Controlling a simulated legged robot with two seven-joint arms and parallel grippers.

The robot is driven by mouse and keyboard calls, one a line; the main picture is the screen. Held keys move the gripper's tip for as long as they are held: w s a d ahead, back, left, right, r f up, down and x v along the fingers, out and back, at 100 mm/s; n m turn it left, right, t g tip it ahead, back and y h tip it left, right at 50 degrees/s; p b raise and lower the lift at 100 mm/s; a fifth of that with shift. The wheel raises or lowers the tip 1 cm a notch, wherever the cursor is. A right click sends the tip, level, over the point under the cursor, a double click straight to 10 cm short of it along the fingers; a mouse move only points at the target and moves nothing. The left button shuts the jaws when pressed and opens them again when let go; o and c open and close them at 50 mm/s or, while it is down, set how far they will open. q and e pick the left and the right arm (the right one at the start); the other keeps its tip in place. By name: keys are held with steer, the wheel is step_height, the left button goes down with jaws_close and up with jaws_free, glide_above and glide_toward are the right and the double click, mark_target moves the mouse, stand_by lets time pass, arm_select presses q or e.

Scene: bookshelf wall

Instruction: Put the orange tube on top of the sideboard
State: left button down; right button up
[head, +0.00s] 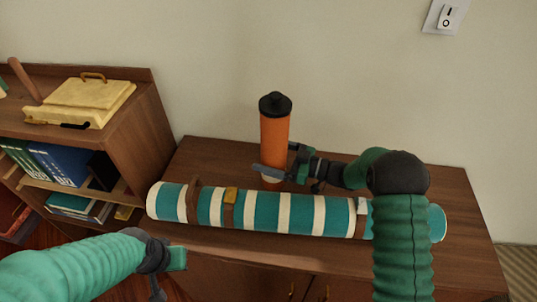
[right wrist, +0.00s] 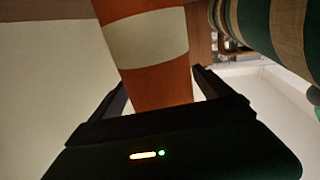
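The orange tube (head: 274,136) has a black cap and a pale band low down. It stands upright on the sideboard top (head: 205,158), near the wall and behind a striped roll. My right gripper (head: 279,164) is at its lower part, one finger in front and one behind. In the right wrist view the tube (right wrist: 160,80) lies between the two fingers (right wrist: 160,98), with narrow gaps beside it, so the gripper looks open around it. My left gripper (head: 168,272) is at the lower left, away from the tube; its fingers show only partly.
A teal-and-white striped roll (head: 265,210) with brown straps lies along the front of the sideboard. A bookcase (head: 140,130) with books and a yellow case (head: 90,100) stands at left. The sideboard's right rear (head: 450,185) is clear.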

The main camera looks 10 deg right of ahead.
steer(key=shift+d, duration=0.1)
steer(key=v, duration=0.7)
steer(key=shift+d, duration=0.25)
steer(key=shift+s+a+r, duration=0.1)
